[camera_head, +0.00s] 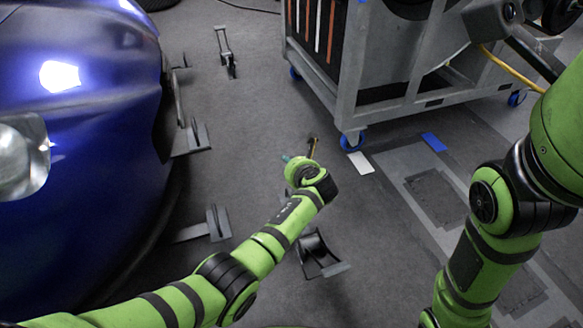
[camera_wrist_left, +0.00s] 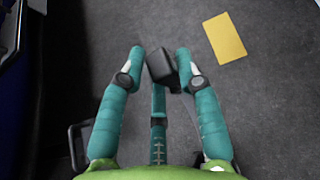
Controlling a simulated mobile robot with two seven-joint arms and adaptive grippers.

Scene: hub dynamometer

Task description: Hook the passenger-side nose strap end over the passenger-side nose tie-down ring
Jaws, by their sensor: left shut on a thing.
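My left gripper (camera_head: 289,159) is over the floor between the blue car and the wheeled cart, mostly hidden by its own wrist. In the left wrist view, the teal fingers of my left gripper (camera_wrist_left: 160,62) are closed around a dark block (camera_wrist_left: 162,70), which I take to be the strap end. A thin brownish piece (camera_head: 313,147) shows beside the gripper in the head view; I cannot tell whether it belongs to the strap. Several dark metal floor fixtures stand near the car, one of them (camera_head: 316,250) below my left forearm. I cannot tell which carries the tie-down ring. My right gripper is out of view.
The blue car (camera_head: 95,110) fills the left side. The grey wheeled cart (camera_head: 350,95) stands at the upper right. A white floor plate (camera_head: 361,162) and a blue one (camera_head: 434,142) lie near it. A yellow plate (camera_wrist_left: 224,38) lies on the floor in the wrist view.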

